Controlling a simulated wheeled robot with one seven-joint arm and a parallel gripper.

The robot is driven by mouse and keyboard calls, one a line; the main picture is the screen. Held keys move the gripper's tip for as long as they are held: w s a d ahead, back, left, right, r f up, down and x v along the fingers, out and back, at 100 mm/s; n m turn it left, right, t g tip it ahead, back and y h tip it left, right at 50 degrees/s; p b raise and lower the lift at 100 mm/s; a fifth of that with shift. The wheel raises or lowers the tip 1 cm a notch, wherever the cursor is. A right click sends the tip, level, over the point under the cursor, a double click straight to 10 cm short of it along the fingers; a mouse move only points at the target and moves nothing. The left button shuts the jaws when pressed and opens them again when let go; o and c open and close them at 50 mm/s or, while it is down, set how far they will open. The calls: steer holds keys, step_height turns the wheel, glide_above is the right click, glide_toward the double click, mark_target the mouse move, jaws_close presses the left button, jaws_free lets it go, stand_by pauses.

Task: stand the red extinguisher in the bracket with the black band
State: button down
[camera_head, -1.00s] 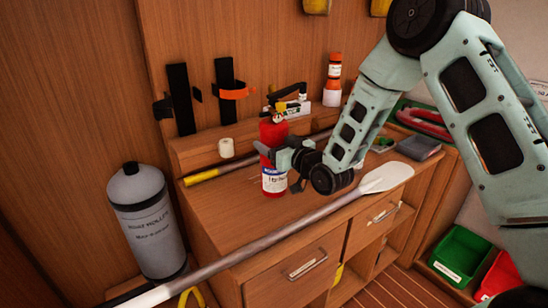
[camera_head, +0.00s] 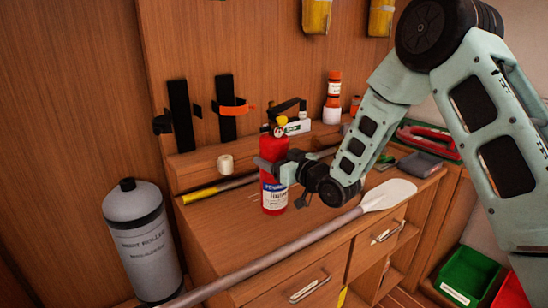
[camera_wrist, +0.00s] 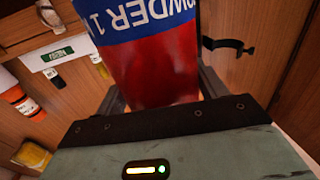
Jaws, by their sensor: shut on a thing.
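The red extinguisher (camera_head: 271,150) is upright over the wooden bench, with a blue and white label; I cannot tell whether its base touches the bench. My gripper (camera_head: 275,168) is shut around its body from the right, and the far finger is partly hidden. In the wrist view the extinguisher (camera_wrist: 160,75) fills the space between the fingers. The bracket with the black band (camera_head: 181,115) is a dark upright strip on the wall, left of the extinguisher; its band stands open to either side. Beside it is a similar bracket with an orange band (camera_head: 226,100).
A long oar (camera_head: 300,236) lies across the bench front. A white roll (camera_head: 225,163) and a yellow-ended pole (camera_head: 205,192) lie between extinguisher and brackets. A grey cylinder (camera_head: 145,245) stands at left. An orange flare-like canister (camera_head: 333,90) stands behind.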

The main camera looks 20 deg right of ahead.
steer(key=shift+f+p, duration=0.4)
steer(key=shift+f, duration=2.3)
steer(key=shift+c, duration=0.8)
jaws_free()
steer(key=shift+f, duration=0.15)
